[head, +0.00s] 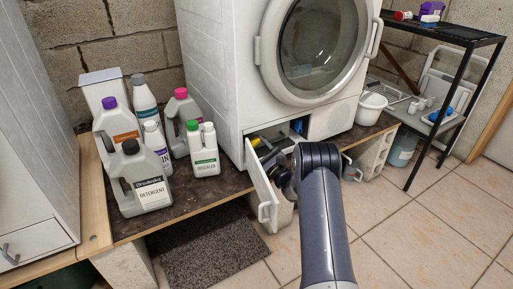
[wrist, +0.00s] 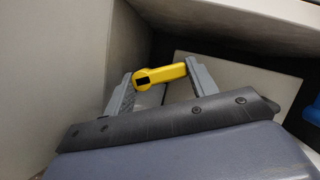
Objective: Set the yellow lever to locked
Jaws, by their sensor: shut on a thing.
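The yellow lever (wrist: 165,74) is in the low compartment at the front of the white machine. In the wrist view it spans the space between the fingers of my gripper (wrist: 162,86), with a finger at each end. My gripper is shut on it. In the head view a bit of the yellow lever (head: 255,142) shows at the upper left of the compartment, by my gripper (head: 268,148). My arm hides much of the compartment, and I see no locked mark.
The compartment's white flap (head: 262,191) stands open to the left of my arm. A blue part (head: 298,126) is at the compartment's right. Several bottles (head: 150,180) stand on the plinth at left.

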